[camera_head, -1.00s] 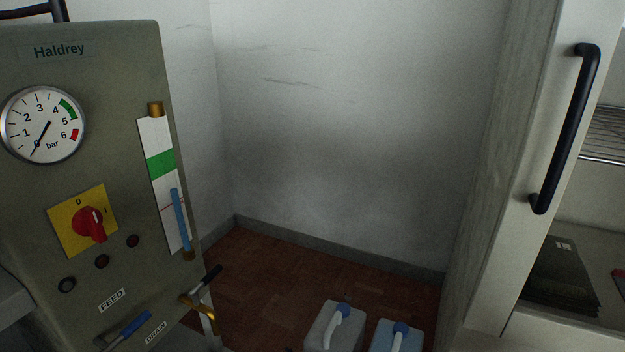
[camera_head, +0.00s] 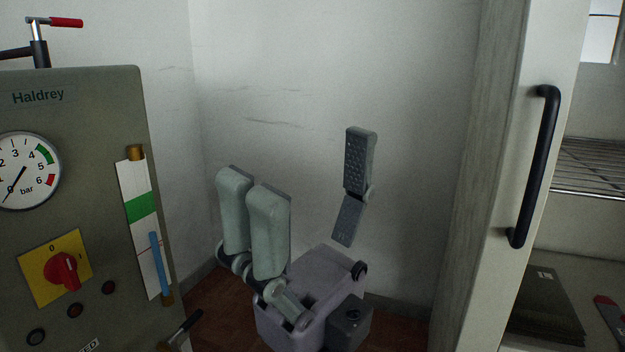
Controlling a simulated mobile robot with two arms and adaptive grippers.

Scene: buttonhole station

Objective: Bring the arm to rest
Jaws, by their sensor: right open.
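My right gripper (camera_head: 308,215) is raised in the middle of the view, in front of the bare wall. Its two pale green-grey finger parts are on the left and its dark textured finger is on the right. The fingers stand wide apart with nothing between them, so it is open and empty. It touches neither the machine on the left nor the cabinet on the right. My left gripper is not in view.
A grey-green Haldrey machine (camera_head: 85,110) with a gauge (camera_head: 22,170), red switch (camera_head: 66,270) and level tube (camera_head: 143,225) stands at left. A cabinet with a black handle (camera_head: 535,165) and wire shelf (camera_head: 590,168) stands at right. Bare wall (camera_head: 320,60) lies between.

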